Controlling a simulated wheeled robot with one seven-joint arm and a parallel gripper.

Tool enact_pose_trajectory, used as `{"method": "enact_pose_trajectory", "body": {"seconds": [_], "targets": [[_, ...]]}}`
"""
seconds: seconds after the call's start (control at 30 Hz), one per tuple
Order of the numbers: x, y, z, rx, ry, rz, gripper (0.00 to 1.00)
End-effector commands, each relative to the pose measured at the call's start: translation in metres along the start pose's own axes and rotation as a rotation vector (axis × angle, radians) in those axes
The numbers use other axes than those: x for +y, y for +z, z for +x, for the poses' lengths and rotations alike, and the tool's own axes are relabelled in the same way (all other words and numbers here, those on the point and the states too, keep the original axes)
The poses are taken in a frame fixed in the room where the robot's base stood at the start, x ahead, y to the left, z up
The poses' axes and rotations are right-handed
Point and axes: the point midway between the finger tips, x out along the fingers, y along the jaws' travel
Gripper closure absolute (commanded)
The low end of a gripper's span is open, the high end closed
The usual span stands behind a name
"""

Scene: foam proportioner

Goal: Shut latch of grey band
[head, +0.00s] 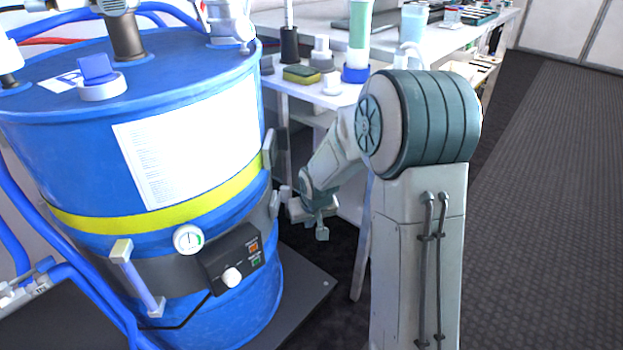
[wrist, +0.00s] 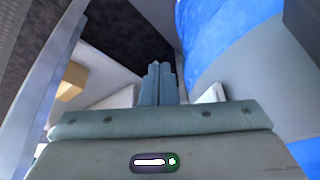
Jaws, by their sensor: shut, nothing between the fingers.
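The grey band (head: 200,257) wraps the lower part of the blue drum (head: 90,130). It carries a dial, a dark control box (head: 235,262) and a pale upright lever (head: 137,278) at its left. At the band's right edge a small grey latch piece (head: 274,204) stands out from the drum; whether it is open is too small to tell. My gripper (head: 290,197) is just right of this piece, with no clear gap in the head view. In the wrist view my gripper (wrist: 160,70) is shut and empty, fingers together, with the drum (wrist: 228,40) to the right.
A yellow band (head: 150,220) circles the drum above the grey one, with a grey piece (head: 268,148) at its right. Blue hoses run down the left. A white bench (head: 430,45) with bottles stands behind my arm. The carpet (head: 560,200) at right is clear.

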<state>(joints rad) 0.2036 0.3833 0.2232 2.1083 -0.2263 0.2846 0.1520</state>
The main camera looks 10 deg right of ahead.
Motion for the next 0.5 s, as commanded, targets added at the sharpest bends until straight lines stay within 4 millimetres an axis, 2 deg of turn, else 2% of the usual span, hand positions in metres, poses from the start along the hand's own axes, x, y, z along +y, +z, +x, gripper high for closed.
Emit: {"method": "enact_pose_trajectory", "body": {"seconds": [0.07,0.17,0.5], "targets": [[0.000,0.011,-0.008,-0.002,0.000,-0.001,1.00],[-0.001,0.017,-0.025,0.002,-0.001,-0.003,1.00],[-0.002,0.015,-0.093,0.004,-0.002,-0.006,1.00]]}}
